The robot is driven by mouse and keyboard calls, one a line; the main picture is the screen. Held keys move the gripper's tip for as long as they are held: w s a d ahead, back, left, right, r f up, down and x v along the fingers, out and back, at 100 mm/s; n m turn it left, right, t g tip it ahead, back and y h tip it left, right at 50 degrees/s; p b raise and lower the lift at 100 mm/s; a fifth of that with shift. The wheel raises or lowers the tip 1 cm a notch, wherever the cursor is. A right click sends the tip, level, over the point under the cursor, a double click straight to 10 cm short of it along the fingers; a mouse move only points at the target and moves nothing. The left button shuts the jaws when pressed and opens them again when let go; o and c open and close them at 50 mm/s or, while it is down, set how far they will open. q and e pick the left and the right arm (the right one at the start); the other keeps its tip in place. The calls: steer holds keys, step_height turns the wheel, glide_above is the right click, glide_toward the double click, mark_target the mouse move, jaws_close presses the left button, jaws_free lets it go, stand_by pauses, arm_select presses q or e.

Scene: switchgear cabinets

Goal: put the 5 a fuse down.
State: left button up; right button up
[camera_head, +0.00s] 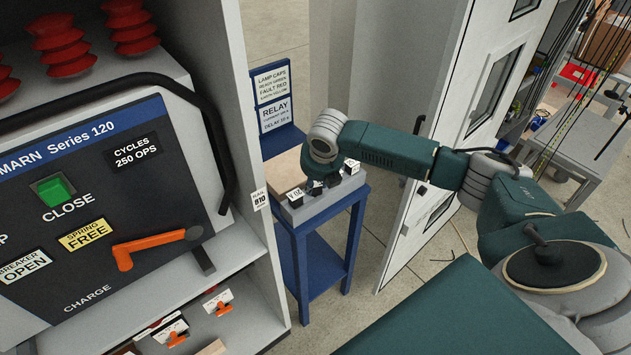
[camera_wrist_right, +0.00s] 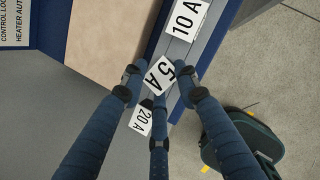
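The 5 A fuse, a small block with a white "5 A" label (camera_wrist_right: 159,76), is between the fingertips of my right gripper (camera_wrist_right: 159,82) in the right wrist view. Its label is turned askew to its neighbours. Whether the fingers press on it or stand just apart, and whether it rests on the grey holder (camera_head: 322,206), I cannot tell. In the head view my right gripper (camera_head: 322,180) points down at the holder and largely hides this fuse. The 20 A fuse (camera_head: 295,195) and 10 A fuse (camera_head: 351,167) stand on either side. My left gripper is out of view.
The holder lies along the edge of a blue stand (camera_head: 318,243), beside a tan block (camera_head: 284,172). A sign board (camera_head: 273,100) rises behind. The breaker cabinet (camera_head: 247,140) is close on the left. A white cabinet door (camera_head: 400,235) stands open to the right.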

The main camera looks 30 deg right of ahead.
steer(key=o, duration=0.4)
steer(key=shift+f, duration=0.15)
steer(key=b+v, duration=0.1)
steer(key=v, duration=1.1)
